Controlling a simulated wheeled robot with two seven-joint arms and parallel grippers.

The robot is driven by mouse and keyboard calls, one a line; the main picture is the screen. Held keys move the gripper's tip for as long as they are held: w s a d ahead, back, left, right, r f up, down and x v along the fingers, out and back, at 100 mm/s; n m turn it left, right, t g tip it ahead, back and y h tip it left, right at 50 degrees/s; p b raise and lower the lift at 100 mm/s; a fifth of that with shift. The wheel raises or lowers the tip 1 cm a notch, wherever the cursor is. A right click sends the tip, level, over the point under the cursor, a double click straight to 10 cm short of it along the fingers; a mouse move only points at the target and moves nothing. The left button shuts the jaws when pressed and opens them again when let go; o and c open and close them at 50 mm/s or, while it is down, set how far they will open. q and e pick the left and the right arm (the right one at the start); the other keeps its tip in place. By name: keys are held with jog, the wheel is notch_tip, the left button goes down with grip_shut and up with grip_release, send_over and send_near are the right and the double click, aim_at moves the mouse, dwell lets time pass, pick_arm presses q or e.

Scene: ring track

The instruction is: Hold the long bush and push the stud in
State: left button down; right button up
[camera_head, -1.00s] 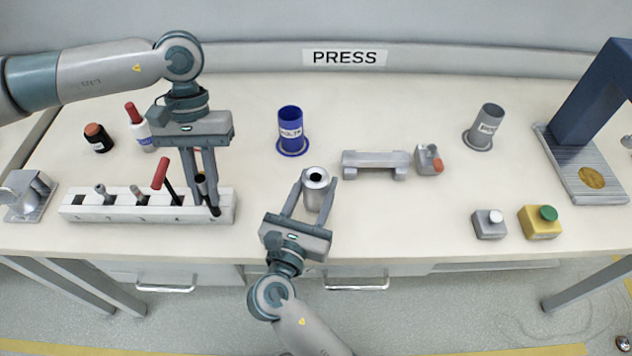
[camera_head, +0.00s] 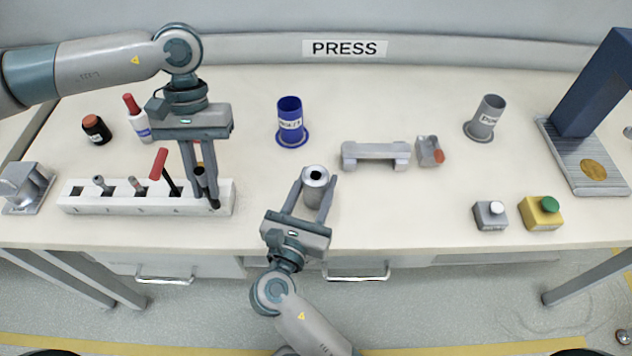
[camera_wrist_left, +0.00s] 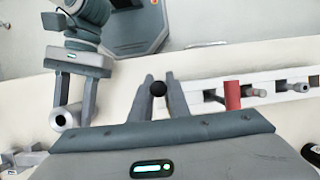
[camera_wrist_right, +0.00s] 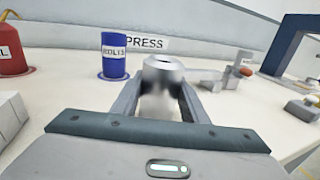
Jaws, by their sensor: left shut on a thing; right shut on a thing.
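A grey metal bush (camera_head: 314,186) stands upright near the table's front middle, with a dark hole in its top. My right gripper (camera_head: 312,200) is shut on it from the front; it also shows between the fingers in the right wrist view (camera_wrist_right: 162,82). My left gripper (camera_head: 206,198) points down at the right end of the white slotted rack (camera_head: 90,208), shut on a dark rod (camera_head: 201,178). The rod's round black end shows between the fingers in the left wrist view (camera_wrist_left: 158,88). I cannot tell which piece is the stud.
The rack also holds small grey pieces and a red-handled tool (camera_head: 158,165). A blue bin (camera_head: 290,122), a grey cradle (camera_head: 376,155), a grey bin (camera_head: 487,118), a press (camera_head: 590,120) and button boxes (camera_head: 541,212) stand around. The table between bush and cradle is clear.

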jog(key=shift+f, duration=0.3)
dwell(1.0)
jog(key=o, duration=1.2)
jog(key=c, duration=0.9)
